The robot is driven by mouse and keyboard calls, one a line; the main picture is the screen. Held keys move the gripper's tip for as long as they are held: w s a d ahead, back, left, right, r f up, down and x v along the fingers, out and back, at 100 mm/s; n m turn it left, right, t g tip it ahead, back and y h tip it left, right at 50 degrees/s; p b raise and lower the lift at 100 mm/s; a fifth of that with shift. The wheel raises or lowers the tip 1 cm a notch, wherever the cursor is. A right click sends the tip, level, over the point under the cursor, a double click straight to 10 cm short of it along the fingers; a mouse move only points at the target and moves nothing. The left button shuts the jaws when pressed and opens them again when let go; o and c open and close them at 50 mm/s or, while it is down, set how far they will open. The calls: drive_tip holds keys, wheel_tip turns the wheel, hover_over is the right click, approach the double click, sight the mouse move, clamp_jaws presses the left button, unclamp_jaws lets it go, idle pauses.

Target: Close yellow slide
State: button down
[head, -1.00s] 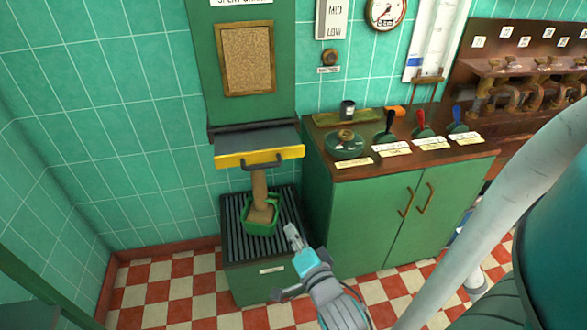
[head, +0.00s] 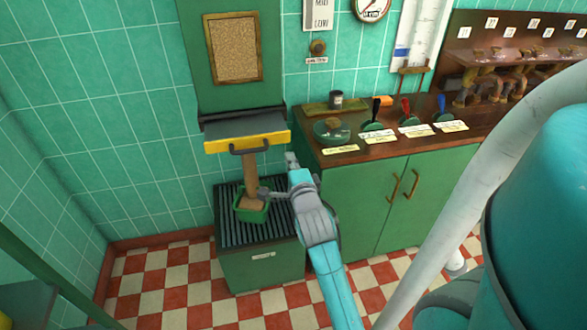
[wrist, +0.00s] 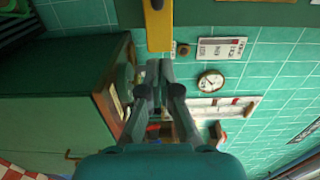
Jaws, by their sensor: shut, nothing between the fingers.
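The yellow slide (head: 247,141) is a yellow-fronted drawer with a dark handle (head: 249,148), pulled out below the green wall panel. A stream of brown grain (head: 250,172) falls from it into a small green bin (head: 252,209). My gripper (head: 291,158) is shut and empty, just right of the slide's right end and slightly lower in the picture. In the wrist view, my gripper (wrist: 158,66) points up the picture, with the yellow slide (wrist: 158,25) beyond its fingertips. I cannot tell the exact gap; they look apart.
The green bin stands on a ribbed green stand (head: 228,228). A green cabinet (head: 370,215) with a wooden top stands at right, close to my arm.

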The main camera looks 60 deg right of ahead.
approach(277, 121)
drive_tip(key=shift+s+a+f, duration=0.4)
drive_tip(key=shift+s+a, duration=0.05)
drive_tip(key=shift+a, duration=0.05)
drive_tip(key=x, duration=1)
drive_tip(key=shift+w+d, duration=0.2)
drive_tip(key=shift+w, duration=0.05)
drive_tip(key=shift+w+d+r, duration=0.15)
drive_tip(key=shift+r, duration=0.1)
